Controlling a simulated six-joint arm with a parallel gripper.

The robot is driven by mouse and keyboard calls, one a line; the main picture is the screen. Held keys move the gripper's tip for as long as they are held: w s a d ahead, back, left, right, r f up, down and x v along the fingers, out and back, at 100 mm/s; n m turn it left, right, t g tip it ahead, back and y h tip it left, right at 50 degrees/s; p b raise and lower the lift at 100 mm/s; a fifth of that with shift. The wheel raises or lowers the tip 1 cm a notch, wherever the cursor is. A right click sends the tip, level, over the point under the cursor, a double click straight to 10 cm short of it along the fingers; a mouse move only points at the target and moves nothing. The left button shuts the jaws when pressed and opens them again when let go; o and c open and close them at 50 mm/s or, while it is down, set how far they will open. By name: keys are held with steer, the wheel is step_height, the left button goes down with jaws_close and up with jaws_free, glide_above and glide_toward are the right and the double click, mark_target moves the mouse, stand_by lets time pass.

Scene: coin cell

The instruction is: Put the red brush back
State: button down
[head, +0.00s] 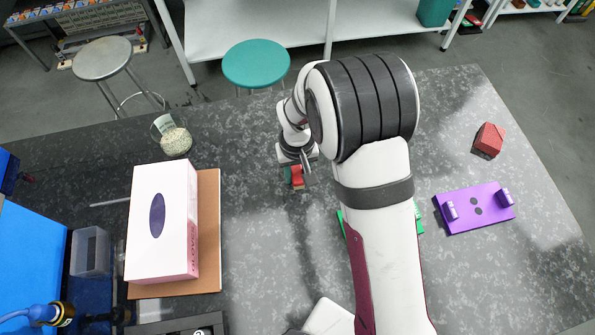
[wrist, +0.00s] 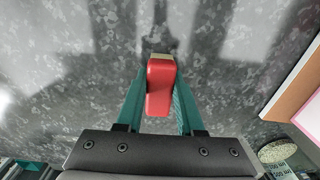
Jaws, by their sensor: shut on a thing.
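The red brush (wrist: 160,88) is between my gripper's teal fingers (wrist: 160,76) in the wrist view, with a pale cream edge at its far end. My gripper is shut on it. In the head view the red brush (head: 296,176) shows beside my gripper (head: 303,168), over the middle of the grey counter; its height above the counter is hard to tell. A purple plate (head: 463,211) with two upright posts and dark spots lies at the right. A green piece (head: 342,222) lies mostly hidden under my arm.
A white-and-pink box (head: 160,225) stands on a brown board (head: 208,235) at left. A glass of pale grains (head: 175,142) stands behind it. A red block (head: 489,140) sits at the right. A clear bin (head: 90,252) is far left. The counter between board and arm is clear.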

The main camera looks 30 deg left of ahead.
mark_target(297, 172)
steer(key=shift+f, duration=0.25)
steer(key=c, duration=0.5)
jaws_free()
step_height(297, 172, up, 12)
steer(key=d+r+m, duration=0.3)
steer(key=d+r, duration=0.1)
steer(key=d, duration=0.3)
steer(key=d+r+m, duration=0.3)
steer(key=d+r, duration=0.1)
steer(key=d, duration=0.4)
steer(key=s+d+m, duration=0.3)
steer(key=s+d, duration=0.1)
steer(key=s+d+r+m+y, duration=0.1)
steer(key=s+d+m, duration=0.1)
steer(key=s+d, duration=0.2)
steer(key=s+d+m, duration=0.3)
steer(key=s, duration=0.3)
steer(key=shift+d+r+m+y, duration=0.3)
steer(key=shift+d+r+y, duration=0.05)
steer(key=shift+d+y, duration=0.05)
